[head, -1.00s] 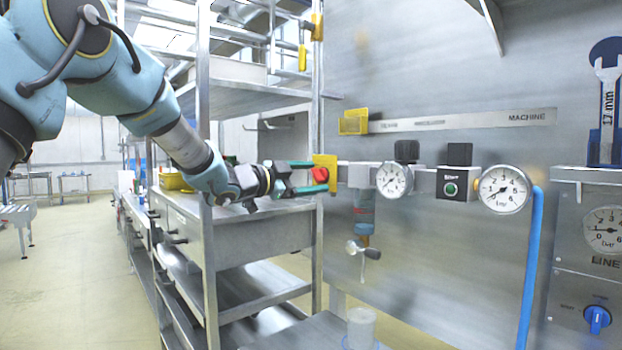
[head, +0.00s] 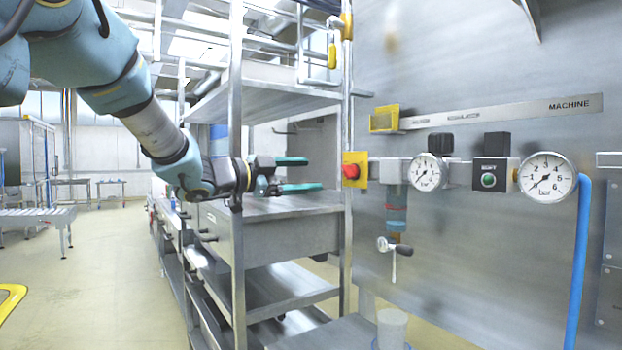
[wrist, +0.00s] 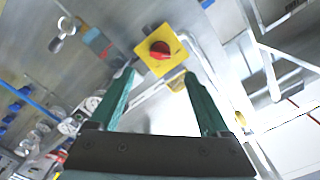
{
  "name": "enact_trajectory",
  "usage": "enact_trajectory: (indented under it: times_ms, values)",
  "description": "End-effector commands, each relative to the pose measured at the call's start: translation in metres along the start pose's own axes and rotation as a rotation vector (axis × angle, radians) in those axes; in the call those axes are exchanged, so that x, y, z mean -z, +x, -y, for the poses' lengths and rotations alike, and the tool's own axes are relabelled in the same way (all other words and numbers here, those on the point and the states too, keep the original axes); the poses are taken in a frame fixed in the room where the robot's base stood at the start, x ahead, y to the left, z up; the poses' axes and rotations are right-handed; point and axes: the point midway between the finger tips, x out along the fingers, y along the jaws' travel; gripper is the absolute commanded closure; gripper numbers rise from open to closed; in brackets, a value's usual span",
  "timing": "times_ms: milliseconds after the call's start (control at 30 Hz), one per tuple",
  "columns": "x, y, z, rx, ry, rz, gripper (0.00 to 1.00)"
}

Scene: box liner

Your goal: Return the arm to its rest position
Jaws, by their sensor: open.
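My gripper (head: 305,174) has two green fingers spread apart with nothing between them. In the head view it points right, a little short of the red knob (head: 350,171) on its yellow plate (head: 361,158). A gap shows between the fingertips and the knob. In the wrist view the red knob (wrist: 160,50) and yellow plate (wrist: 172,37) lie beyond the gripper's fingertips (wrist: 158,74). My arm reaches in from the upper left of the head view.
A metal shelf rack (head: 285,235) stands below and behind my gripper. A panel to the right carries two gauges (head: 548,180), a green button (head: 488,181), a lever valve (head: 390,246) and a blue hose (head: 580,265). A clear cup (head: 391,328) stands low. Open floor (head: 100,270) lies left.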

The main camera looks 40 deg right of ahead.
Motion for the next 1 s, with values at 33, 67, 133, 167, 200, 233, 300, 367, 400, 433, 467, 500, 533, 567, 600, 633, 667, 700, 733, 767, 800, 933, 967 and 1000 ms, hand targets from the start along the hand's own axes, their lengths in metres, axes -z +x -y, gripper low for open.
enact_trajectory:
  times_ms: [33, 67, 133, 167, 200, 233, 300, 367, 400, 433, 467, 500, 533, 567, 600, 633, 667, 700, 733, 767, 800, 933, 967, 1000]
  values:
    - [0.000, 0.000, 0.000, 0.000, 0.000, 0.000, 0.19]
    - [0.000, 0.000, 0.000, 0.000, 0.000, 0.000, 0.19]
    - [0.000, 0.000, 0.000, 0.000, 0.000, 0.000, 0.19]
    - [0.000, 0.000, 0.000, 0.000, 0.000, 0.000, 0.19]
    - [0.000, 0.000, 0.000, 0.000, 0.000, 0.000, 0.19]
    - [0.000, 0.000, 0.000, 0.000, 0.000, 0.000, 0.19]
    - [0.000, 0.000, 0.000, 0.000, 0.000, 0.000, 0.19]
    - [0.000, 0.000, 0.000, 0.000, 0.000, 0.000, 0.19]
    - [0.000, 0.000, 0.000, 0.000, 0.001, 0.000, 0.19]
    - [0.000, 0.000, 0.000, 0.000, 0.000, 0.000, 0.19]
    - [-0.001, 0.000, 0.001, 0.002, -0.001, 0.003, 0.19]
    - [-0.004, -0.002, 0.002, 0.009, -0.005, 0.013, 0.19]
    - [-0.007, -0.004, 0.003, 0.018, -0.011, 0.026, 0.19]
    - [-0.013, -0.008, 0.006, 0.032, -0.020, 0.047, 0.19]
    - [-0.024, -0.015, 0.011, 0.059, -0.036, 0.085, 0.19]
    - [-0.035, -0.022, 0.015, 0.084, -0.053, 0.123, 0.19]
    - [-0.047, -0.031, 0.019, 0.113, -0.073, 0.167, 0.19]
    - [-0.065, -0.045, 0.025, 0.158, -0.105, 0.233, 0.19]
    - [-0.079, -0.058, 0.029, 0.192, -0.134, 0.289, 0.19]
    - [-0.095, -0.073, 0.032, 0.229, -0.165, 0.348, 0.19]
    - [-0.116, -0.094, 0.034, 0.277, -0.210, 0.428, 0.19]
    - [-0.174, -0.170, 0.028, 0.420, -0.369, 0.680, 0.19]
    - [-0.186, -0.188, 0.023, 0.451, -0.408, 0.736, 0.19]
    - [-0.199, -0.213, 0.015, 0.489, -0.463, 0.810, 0.19]
